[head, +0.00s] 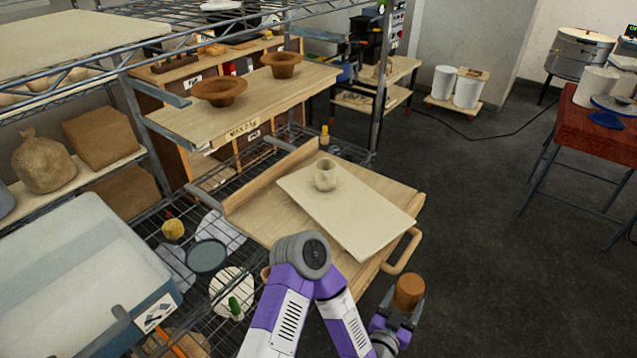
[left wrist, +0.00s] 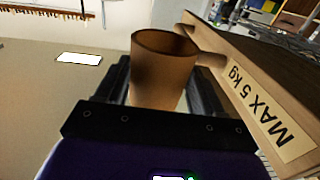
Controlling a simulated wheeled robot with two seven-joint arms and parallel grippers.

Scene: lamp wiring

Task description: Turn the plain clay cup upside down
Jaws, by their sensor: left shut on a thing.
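A plain brown clay cup (head: 409,291) is held in my left gripper (head: 402,308), which is shut on its sides, at the lower right, beyond the tray's front edge. The cup also shows in the left wrist view (left wrist: 163,75), between the two dark fingers. There its open mouth with a dark inside is at the top of the picture, and its lower part is hidden by the gripper. In the head view only a lighter round top end and the side show, so I cannot tell the mouth there. My right gripper is not in view.
Brown bowls (head: 219,91) stand on the shelf behind. A wire rack with a blue-rimmed tub (head: 159,308) is at left.

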